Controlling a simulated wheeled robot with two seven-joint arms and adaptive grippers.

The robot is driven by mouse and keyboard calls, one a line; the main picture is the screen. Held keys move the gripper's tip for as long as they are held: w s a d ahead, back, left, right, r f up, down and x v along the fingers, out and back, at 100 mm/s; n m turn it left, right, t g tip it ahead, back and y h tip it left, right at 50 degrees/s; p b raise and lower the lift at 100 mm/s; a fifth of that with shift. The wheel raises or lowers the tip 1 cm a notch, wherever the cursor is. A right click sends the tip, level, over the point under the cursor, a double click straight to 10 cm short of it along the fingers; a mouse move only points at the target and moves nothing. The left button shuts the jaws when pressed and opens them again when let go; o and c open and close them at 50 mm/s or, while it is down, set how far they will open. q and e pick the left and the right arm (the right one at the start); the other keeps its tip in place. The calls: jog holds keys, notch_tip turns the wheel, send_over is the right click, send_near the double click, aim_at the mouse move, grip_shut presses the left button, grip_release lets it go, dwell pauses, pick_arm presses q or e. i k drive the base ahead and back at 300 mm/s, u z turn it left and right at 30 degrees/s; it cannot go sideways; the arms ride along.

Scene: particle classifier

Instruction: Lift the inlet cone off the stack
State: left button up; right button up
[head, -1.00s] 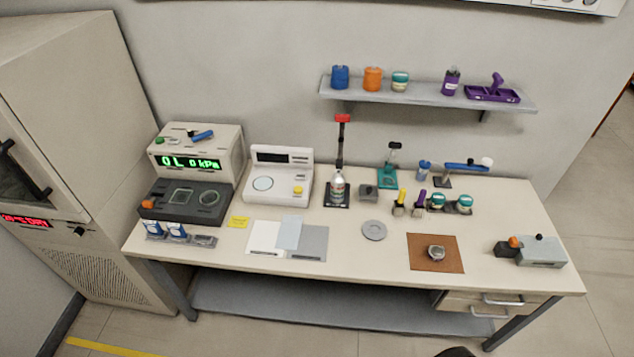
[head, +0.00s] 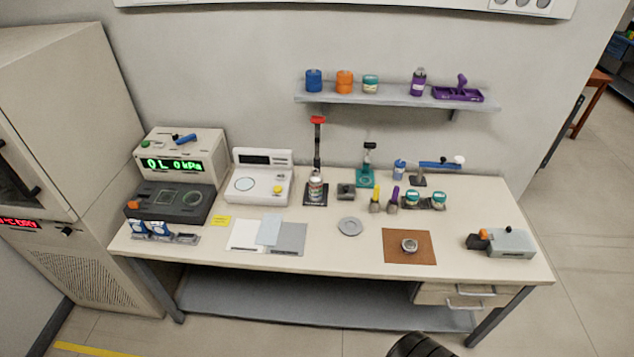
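A small metallic stack (head: 316,190) stands upright on a dark base in the middle of the bench, below a post with a red top. Its upper part narrows and looks like the inlet cone (head: 316,176), though it is too small to make out where the parts meet. Neither gripper can be made out in the head view. A dark ribbed part of mine shows at the bottom edge, well in front of the bench.
A round grey dish (head: 350,227) and a brown mat (head: 394,255) with a small metal cup (head: 409,245) lie near the front. A white instrument (head: 262,190) stands left of the stack. A wall shelf (head: 385,98) hangs behind.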

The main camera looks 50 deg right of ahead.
aim_at(315, 177)
jog(key=z, duration=0.3)
jog(key=k, duration=0.35)
jog(key=z, duration=0.4)
